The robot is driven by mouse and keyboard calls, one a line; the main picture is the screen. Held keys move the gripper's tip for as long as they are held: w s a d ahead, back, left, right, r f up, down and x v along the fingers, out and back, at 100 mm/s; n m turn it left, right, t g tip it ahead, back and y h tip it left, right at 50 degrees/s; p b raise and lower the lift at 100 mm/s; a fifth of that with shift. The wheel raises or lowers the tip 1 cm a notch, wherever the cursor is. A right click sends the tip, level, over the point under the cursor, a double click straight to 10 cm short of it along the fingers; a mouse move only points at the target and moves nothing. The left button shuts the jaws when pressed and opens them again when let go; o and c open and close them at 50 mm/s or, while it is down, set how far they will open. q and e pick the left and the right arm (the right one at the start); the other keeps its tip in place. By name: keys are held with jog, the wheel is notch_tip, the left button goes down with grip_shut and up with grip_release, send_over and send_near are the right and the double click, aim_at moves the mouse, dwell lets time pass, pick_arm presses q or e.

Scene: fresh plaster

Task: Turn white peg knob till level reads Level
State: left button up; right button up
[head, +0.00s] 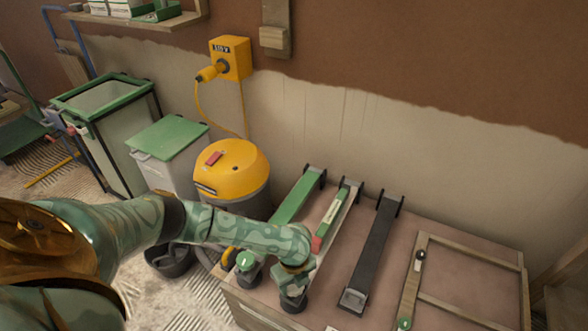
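A long green rail (298,197) and a grey rail (342,222) carrying a green bar with a pale label (332,212) and a red end lie on the bench. A small white-and-dark knob (420,255) sits on the wooden frame; I cannot tell whether it is the white peg knob. My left gripper (292,290) points down near the front end of the grey rail, above or around a dark round part (293,303). Its fingers are too small and covered to tell whether they are open or shut. The label is too small to read. My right gripper is out of view.
A dark rail (372,255) and a wooden frame (468,251) lie to the right on the bench (335,287). A yellow-topped vacuum (233,168), lidded bin (168,140) and open green-rimmed bin (100,92) stand behind to the left. A yellow socket box (231,59) is on the wall.

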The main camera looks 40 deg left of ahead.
pick_arm(q)
jog(key=shift+c, duration=1.3)
